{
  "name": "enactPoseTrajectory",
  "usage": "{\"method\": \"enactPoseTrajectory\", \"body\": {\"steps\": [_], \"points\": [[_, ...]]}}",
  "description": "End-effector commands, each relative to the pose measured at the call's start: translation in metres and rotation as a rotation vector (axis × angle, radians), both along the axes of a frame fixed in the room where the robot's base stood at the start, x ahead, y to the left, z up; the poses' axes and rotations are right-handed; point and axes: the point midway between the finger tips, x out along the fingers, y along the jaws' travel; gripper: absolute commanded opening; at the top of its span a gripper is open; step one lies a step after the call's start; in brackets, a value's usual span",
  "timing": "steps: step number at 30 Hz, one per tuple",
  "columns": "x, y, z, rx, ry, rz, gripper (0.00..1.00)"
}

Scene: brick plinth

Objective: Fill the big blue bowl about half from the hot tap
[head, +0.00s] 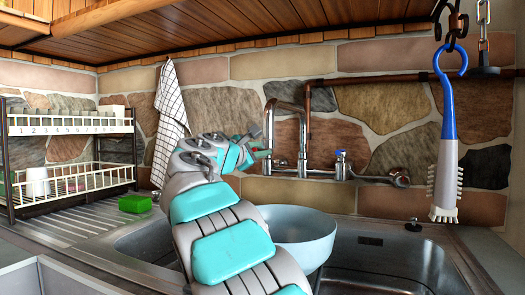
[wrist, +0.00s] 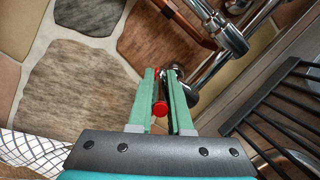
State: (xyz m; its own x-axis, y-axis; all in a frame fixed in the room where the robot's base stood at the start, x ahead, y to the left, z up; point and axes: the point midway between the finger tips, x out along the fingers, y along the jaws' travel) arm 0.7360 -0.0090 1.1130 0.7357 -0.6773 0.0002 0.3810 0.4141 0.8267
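The big blue bowl (head: 318,250), pale blue, stands in the sink below the tap spout (head: 302,130). My forearm covers its left part. I see no water stream, and the water level inside cannot be made out. My gripper (head: 266,153) is up at the left side of the tap, by the wall. In the wrist view, the red-ended hot tap lever (wrist: 160,109) lies between the two green fingers of my gripper (wrist: 161,75). The gap is narrow; whether both fingers press on the lever is unclear. The blue-marked cold tap (head: 341,156) is to the right.
A blue-handled brush (head: 447,130) hangs at the right on a hook. A wrench (head: 385,177) sits right of the cold tap. A green sponge (head: 135,203) lies on the drainboard beside a dish rack (head: 70,125). A checked towel (head: 172,105) hangs on the stone wall.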

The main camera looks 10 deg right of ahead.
Motion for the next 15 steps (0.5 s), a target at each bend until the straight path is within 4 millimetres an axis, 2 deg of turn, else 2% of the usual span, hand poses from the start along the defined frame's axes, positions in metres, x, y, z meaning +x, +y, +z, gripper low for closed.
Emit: {"method": "enactPoseTrajectory", "body": {"steps": [1,4,15], "points": [[0.0000,0.0000,-0.0002,0.001,0.001,-0.001,0.09],[0.0000,-0.0001,-0.0003,0.001,0.001,-0.001,0.00],[0.0000,0.0000,-0.0004,0.001,0.001,-0.001,0.00]]}}
